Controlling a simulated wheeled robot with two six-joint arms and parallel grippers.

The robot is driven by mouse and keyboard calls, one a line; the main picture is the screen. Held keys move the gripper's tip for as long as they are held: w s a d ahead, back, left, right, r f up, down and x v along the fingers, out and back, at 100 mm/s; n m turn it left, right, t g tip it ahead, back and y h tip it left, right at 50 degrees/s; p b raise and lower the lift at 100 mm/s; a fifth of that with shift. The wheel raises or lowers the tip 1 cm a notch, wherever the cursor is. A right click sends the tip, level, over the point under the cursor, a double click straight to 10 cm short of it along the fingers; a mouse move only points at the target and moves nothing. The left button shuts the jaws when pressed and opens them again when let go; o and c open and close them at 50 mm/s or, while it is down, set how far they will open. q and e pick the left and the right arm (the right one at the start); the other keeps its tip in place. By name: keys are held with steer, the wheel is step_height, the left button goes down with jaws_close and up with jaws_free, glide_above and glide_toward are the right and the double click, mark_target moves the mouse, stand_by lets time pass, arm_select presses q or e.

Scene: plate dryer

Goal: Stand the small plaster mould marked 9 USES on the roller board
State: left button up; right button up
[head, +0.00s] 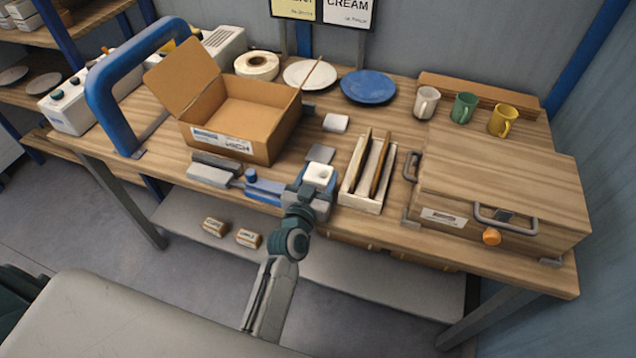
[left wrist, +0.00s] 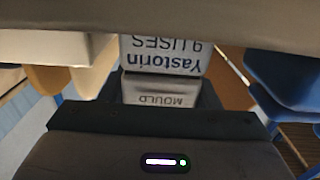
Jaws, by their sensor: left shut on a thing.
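The small plaster mould, a pale block (head: 319,173), is in my left gripper (head: 311,186) at the front of the bench. In the left wrist view its grey label (left wrist: 165,55) reads Yastorin 9 USES, upside down, with a second face marked MOULD below. The gripper is shut on it; the fingers are largely hidden. A pale wooden frame with two dark rods (head: 347,192), which looks like the roller board, lies just right of the gripper. I cannot tell whether the mould touches the bench. My right gripper is not in view.
An open cardboard box (head: 228,140) stands behind left. A blue tool (head: 262,187) and grey blocks (head: 208,175) lie left of the gripper. A white block (head: 336,123) and a grey pad (head: 320,153) lie behind it. A large wooden case (head: 500,185) fills the right.

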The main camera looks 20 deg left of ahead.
arm_select(q)
steer(key=shift+f, duration=0.1)
steer(key=o, duration=1.2)
